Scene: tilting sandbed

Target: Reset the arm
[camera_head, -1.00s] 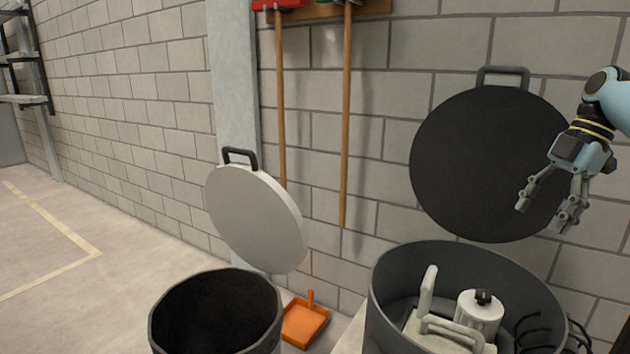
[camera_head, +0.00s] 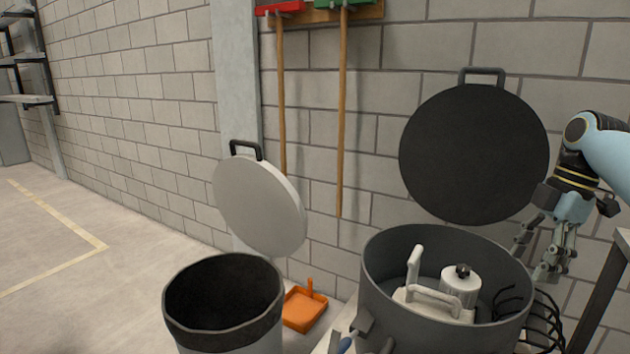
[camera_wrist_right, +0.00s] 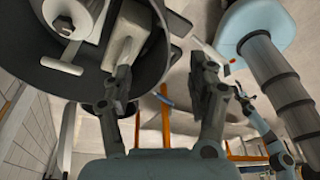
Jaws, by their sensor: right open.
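My right gripper (camera_head: 535,256) hangs pointing down at the right side of the head view, its fingers apart and nothing between them. It appears just right of the large grey drum (camera_head: 400,300) and in front of the lower right of its round black lid (camera_head: 474,155). In the right wrist view, the two fingers of my right gripper (camera_wrist_right: 163,90) are spread, and the drum fills the upper left. Inside the drum are a white canister (camera_head: 461,286) with a black knob and a pale handled part (camera_head: 430,303).
A dark-rimmed bin (camera_head: 222,295) with a raised pale lid (camera_head: 258,207) stands left of the drum. An orange dustpan (camera_head: 304,309) lies between them. Black coiled cable (camera_head: 543,318) hangs at the drum's right. A block wall stands behind; open floor lies left.

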